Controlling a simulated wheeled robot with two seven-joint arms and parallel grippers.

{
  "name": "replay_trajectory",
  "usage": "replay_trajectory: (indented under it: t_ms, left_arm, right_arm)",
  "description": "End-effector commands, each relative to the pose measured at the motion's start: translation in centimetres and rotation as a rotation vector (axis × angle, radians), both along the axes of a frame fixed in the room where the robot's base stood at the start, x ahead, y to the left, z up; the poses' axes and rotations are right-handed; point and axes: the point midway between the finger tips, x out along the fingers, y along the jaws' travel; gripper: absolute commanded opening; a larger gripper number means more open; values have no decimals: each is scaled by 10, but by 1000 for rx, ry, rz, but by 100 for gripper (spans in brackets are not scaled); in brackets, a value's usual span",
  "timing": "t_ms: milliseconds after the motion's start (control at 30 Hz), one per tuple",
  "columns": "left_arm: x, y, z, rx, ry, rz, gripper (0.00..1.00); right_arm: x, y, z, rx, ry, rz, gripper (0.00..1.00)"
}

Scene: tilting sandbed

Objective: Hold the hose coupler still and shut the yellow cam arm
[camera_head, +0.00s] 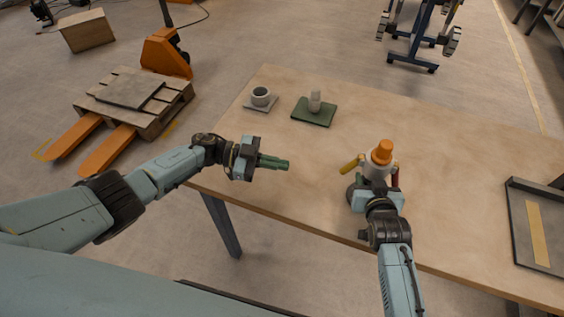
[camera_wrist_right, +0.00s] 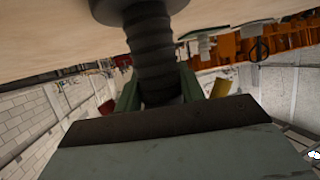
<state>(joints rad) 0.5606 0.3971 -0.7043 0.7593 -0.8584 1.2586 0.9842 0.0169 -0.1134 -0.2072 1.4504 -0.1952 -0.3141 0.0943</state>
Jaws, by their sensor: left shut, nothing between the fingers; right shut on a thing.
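A red cam arm (camera_head: 395,176) hangs close along the right side. My right gripper (camera_wrist_right: 157,90) is shut on the black ribbed hose (camera_wrist_right: 152,50) below the coupler; in the head view my wrist hides most of this grip. My left gripper (camera_head: 277,163) is shut and empty, left of the yellow arm and apart from it.
A grey cup on a small mat (camera_head: 261,98) and a pale upright piece on a green mat (camera_head: 314,105) stand at the back left of the table (camera_head: 450,190). A dark tray (camera_head: 540,225) lies at the right. The table between my left gripper and the coupler is clear.

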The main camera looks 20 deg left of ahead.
Motion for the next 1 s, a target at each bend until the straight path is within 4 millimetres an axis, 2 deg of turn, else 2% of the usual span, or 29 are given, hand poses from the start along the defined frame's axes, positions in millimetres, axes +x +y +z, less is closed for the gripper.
replay_trajectory:
  t_ms: [267,467,700,1000]
  left_arm:
    - [0,-1,0,-1,1,3,0]
    - [-3,-22,-2,-37,53,87,0]
    - [-16,-64,5,-174,251,340,0]
    - [-51,-90,28,-406,632,665,0]
  right_arm:
    - [0,0,1,0,-1,0,4]
    - [0,0,1,0,-1,0,4]
    - [0,0,0,0,-1,0,4]
    - [0,0,0,0,-1,0,4]
